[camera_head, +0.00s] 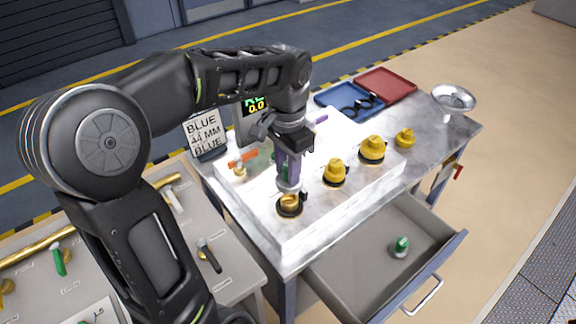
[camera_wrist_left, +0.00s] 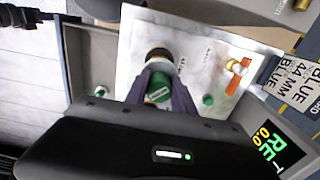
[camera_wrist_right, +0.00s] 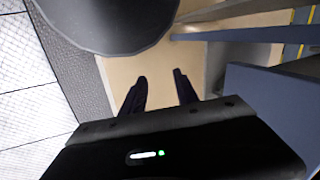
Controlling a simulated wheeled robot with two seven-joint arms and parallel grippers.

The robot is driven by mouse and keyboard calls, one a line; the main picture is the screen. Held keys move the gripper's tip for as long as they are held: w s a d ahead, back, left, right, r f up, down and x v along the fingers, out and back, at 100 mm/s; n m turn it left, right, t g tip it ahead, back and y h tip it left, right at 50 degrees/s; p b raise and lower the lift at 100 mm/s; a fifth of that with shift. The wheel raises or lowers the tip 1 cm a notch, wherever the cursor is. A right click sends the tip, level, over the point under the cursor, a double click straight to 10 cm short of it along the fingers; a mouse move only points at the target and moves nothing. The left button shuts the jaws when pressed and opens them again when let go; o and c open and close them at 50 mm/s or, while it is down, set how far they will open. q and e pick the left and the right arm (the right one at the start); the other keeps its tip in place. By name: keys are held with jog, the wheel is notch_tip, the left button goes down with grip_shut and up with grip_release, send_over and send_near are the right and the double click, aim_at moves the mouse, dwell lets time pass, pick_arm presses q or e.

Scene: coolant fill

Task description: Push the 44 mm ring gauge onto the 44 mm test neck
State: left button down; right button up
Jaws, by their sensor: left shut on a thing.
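My left gripper (camera_head: 289,183) points down over the nearest brass neck with a black base (camera_head: 290,206) on the white plate. In the left wrist view, its fingers (camera_wrist_left: 158,82) are shut on a green-topped piece (camera_wrist_left: 158,90), apparently the ring gauge's handle. A dark ring or base (camera_wrist_left: 158,55) shows just beyond the fingertips. I cannot tell whether the held piece touches the neck. I cannot read which neck is the 44 mm one. My right gripper (camera_wrist_right: 160,92) is open and empty, over the floor.
More brass necks stand on the plate (camera_head: 335,172) (camera_head: 372,149). A sign reading BLUE 44 MM (camera_head: 205,133) and a display reading 0.0 (camera_head: 256,105) stand behind. An open drawer (camera_head: 345,285) holds a green-topped part (camera_head: 400,246). Blue (camera_head: 345,98) and red trays (camera_head: 386,84) lie at the back.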

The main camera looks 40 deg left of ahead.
pick_arm(q)
jog(key=shift+f+b, duration=1.3)
jog(key=shift+f, duration=0.8)
jog(key=shift+f+b, duration=0.8)
jog(key=shift+f, duration=0.45)
jog(key=c, duration=1)
grip_release()
jog(key=shift+o, duration=0.2)
